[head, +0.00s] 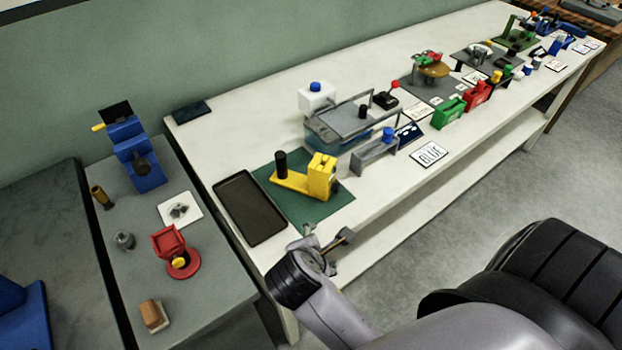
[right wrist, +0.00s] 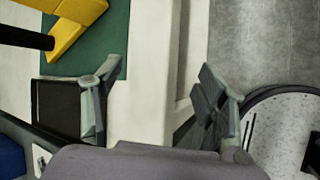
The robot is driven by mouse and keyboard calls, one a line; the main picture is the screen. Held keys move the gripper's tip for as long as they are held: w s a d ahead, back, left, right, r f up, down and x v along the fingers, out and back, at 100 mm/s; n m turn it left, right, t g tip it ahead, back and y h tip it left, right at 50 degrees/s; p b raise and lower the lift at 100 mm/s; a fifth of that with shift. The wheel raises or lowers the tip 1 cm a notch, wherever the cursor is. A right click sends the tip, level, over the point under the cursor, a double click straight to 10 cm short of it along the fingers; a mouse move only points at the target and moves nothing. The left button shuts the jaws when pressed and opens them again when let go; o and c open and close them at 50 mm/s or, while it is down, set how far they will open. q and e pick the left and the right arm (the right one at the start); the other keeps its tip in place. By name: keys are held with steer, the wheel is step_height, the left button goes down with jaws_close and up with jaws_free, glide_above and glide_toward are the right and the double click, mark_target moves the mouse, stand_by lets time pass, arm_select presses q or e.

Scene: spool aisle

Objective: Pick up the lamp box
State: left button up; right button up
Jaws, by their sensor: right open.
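A white box with a blue dome on top (head: 316,97) stands at the back of the long white table in the head view. It looks most like a lamp box, but no label shows to confirm this. My right gripper (head: 325,243) is at the table's near left corner, well apart from this box. In the right wrist view the right gripper (right wrist: 160,78) has its fingers spread with nothing between them, over the table edge. The box does not show in the right wrist view. My left gripper is not in view.
A black tray (head: 250,208) and a green mat (head: 335,203) with a yellow fixture (head: 320,177) lie near my right gripper. A clear bin with a grey lid (head: 350,119) stands in front of the white box. A grey side table (head: 120,285) holds several small things.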

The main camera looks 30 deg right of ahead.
mark_target(318, 175)
steer(key=w+a+r+n+t+h, duration=0.25)
steer(key=w+r+n+h, duration=0.3)
steer(key=r+n, duration=0.45)
steer(key=shift+g, duration=0.25)
steer(key=x, duration=1.1)
steer(key=w+p+x, duration=0.1)
steer(key=x, duration=0.4)
steer(key=shift+w+d+r, duration=0.15)
steer(key=shift+d+r, duration=0.05)
steer(key=shift+r, duration=0.05)
steer(key=shift+m, duration=0.3)
steer(key=shift+c, duration=0.4)
steer(key=shift+r, duration=0.1)
jaws_close()
